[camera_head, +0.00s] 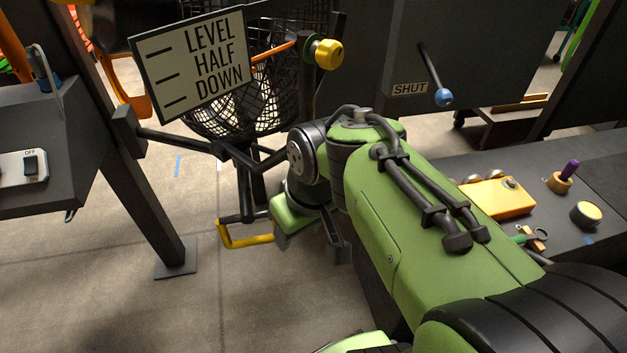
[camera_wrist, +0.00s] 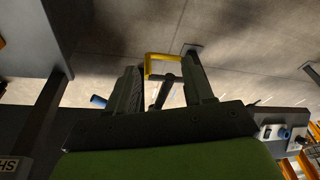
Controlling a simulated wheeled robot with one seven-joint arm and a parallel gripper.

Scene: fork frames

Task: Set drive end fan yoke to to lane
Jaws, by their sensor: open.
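The fan (camera_head: 235,100) is a black wire cage on a dark arm and stand, beside a sign reading LEVEL, HALF, DOWN. What looks like its yoke ends in a yellow U-shaped handle (camera_head: 243,242), low under the cage. In the wrist view the yellow handle (camera_wrist: 163,55) shows beyond my fingertips, between them in the picture, with a dark rod running from it toward me. My gripper (camera_head: 312,248) is open and empty, just right of the handle in the head view. In the wrist view its two dark fingers (camera_wrist: 163,85) stand apart. I see no contact with the handle.
The sign (camera_head: 192,62) and a yellow knob (camera_head: 325,53) are above. A dark post (camera_head: 150,190) stands left, near a switch panel (camera_head: 25,167). A SHUT-labelled panel (camera_head: 410,89) has a blue-tipped lever (camera_head: 444,97). A bench (camera_head: 560,220) with small parts is right.

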